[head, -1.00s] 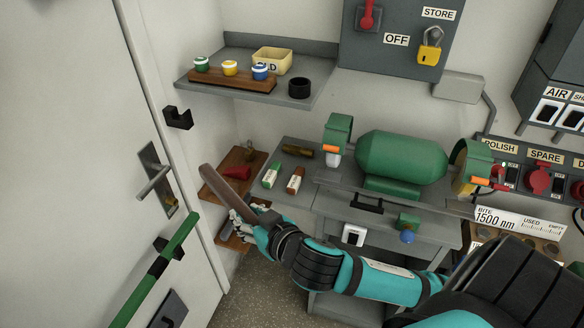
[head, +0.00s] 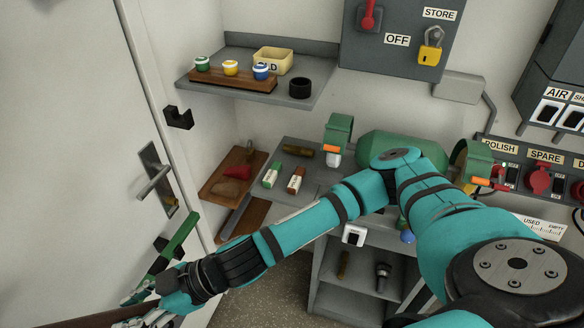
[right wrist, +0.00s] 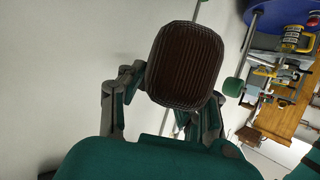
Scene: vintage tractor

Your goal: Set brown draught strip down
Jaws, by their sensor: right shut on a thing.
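The brown draught strip (head: 92,319) runs out of the bottom left of the head view, low in front of the white door (head: 70,130). My right gripper (head: 150,305) is shut on it near the bottom edge. In the right wrist view the ribbed brown end of the strip (right wrist: 185,65) sits between the fingers of my right gripper (right wrist: 165,105). The rest of the strip is hidden there. A green bar (head: 181,234) on the door lies just above my gripper and is partly hidden by it. My left gripper is not in view.
A black hook (head: 178,118) and a door handle (head: 154,182) stick out near the door's edge. A shelf (head: 300,95) with jars and a grey bench (head: 320,175) stand to the right. Speckled floor (head: 262,290) shows below my arm.

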